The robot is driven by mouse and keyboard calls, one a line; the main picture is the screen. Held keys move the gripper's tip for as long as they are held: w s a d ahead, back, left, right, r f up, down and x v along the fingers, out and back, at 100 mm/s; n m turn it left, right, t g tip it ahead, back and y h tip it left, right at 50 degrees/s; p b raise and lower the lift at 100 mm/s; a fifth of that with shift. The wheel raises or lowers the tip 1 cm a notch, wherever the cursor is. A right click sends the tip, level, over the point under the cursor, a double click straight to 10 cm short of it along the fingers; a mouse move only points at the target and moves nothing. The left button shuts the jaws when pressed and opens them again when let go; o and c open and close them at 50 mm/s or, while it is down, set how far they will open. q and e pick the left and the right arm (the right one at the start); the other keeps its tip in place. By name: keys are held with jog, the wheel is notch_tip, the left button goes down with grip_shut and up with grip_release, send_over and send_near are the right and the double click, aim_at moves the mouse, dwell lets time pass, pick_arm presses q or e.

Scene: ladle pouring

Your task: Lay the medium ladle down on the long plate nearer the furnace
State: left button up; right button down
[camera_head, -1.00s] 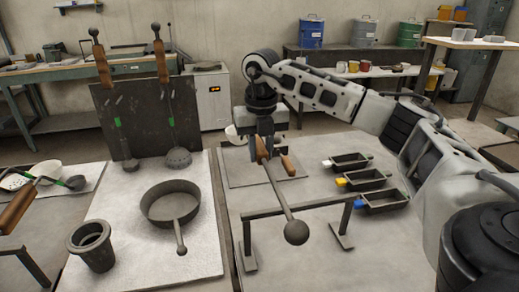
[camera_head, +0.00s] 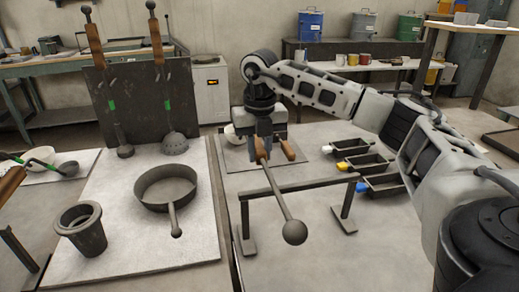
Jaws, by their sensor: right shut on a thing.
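My right gripper (camera_head: 264,138) is shut on the wooden handle of a ladle (camera_head: 279,194), which I take to be the medium ladle. A grey rod runs from the handle toward me and ends in a dark ball, passing in front of the bar stand (camera_head: 300,187). A thin grey plate (camera_head: 237,162) lies under and behind the gripper. Whether the ladle touches plate or bar I cannot tell. A second wooden handle piece (camera_head: 288,150) shows beside the gripper. My left gripper is not in view.
Two ladles (camera_head: 109,98) (camera_head: 166,95) hang on a dark board (camera_head: 137,100). A pan (camera_head: 165,187) and a crucible (camera_head: 82,229) stand on the pale left slab. Several small moulds (camera_head: 363,162) lie right of the stand. A grey cabinet with an orange display (camera_head: 211,95) stands behind.

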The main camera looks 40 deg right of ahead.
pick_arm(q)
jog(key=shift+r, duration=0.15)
pick_arm(e)
jog(key=shift+r, duration=0.15)
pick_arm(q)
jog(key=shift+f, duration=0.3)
pick_arm(e)
jog(key=shift+f, duration=0.25)
jog(key=c, duration=1.1)
grip_release()
jog(key=shift+f, duration=0.15)
pick_arm(q)
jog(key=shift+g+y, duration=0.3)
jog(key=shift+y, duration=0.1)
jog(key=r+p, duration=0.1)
jog(key=p, duration=0.2)
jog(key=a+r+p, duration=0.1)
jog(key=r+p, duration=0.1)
jog(key=p, duration=0.1)
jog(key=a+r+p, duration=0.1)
jog(key=p, duration=0.2)
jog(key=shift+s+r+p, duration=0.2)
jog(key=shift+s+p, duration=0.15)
jog(key=shift+p, duration=0.05)
pick_arm(e)
notch_tip(320, 180, up, 23)
jog(key=shift+s+a+r, duration=0.1)
jog(key=shift+s, duration=0.05)
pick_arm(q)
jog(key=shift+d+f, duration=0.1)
